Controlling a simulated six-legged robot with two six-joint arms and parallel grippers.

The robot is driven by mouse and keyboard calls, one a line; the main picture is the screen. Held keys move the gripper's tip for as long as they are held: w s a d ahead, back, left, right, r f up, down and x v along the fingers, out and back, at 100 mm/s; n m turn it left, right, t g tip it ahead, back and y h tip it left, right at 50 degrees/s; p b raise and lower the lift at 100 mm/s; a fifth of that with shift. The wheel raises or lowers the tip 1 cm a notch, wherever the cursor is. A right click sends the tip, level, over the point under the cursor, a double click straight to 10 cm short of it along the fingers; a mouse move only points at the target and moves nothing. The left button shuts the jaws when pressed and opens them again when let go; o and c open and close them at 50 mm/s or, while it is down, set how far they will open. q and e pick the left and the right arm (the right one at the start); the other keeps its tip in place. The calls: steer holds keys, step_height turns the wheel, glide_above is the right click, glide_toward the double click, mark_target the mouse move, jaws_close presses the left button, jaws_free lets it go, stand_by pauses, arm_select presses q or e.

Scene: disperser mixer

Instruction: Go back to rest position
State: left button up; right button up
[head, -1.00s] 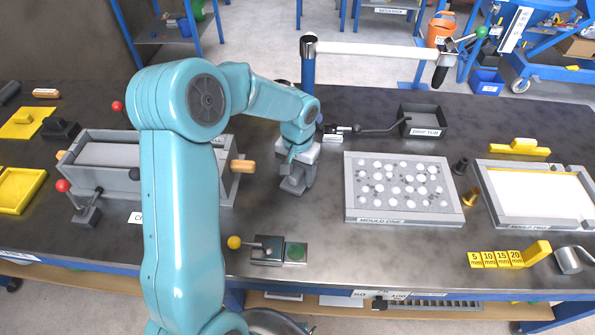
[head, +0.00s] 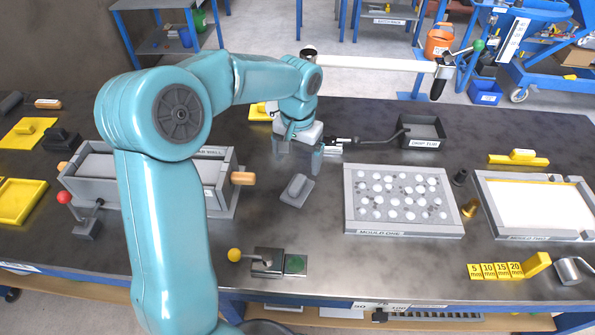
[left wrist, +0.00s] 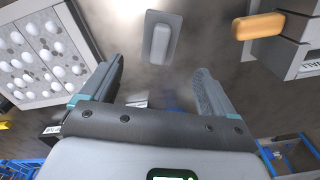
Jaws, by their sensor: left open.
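My left gripper (head: 298,155) is open and empty, raised above the dark table near its middle. In the left wrist view its two fingers (left wrist: 155,88) stand wide apart with nothing between them. A small grey block with a raised grip (head: 297,190) lies on the table in front of the gripper, apart from it. It also shows in the left wrist view (left wrist: 160,40), beyond the fingertips. My right gripper does not show.
The grey trough (head: 85,195) with orange handles stands left, partly behind my arm. Mould one (head: 403,228) and mould two (head: 530,237) lie to the right. The drip tub (head: 422,142) and a white overhead bar (head: 380,63) are behind. A yellow-knobbed lever (head: 235,255) is in front.

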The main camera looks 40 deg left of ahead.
arm_select(q)
step_height(320, 180, up, 2)
steer(key=shift+r, duration=0.15)
stand_by(0.6)
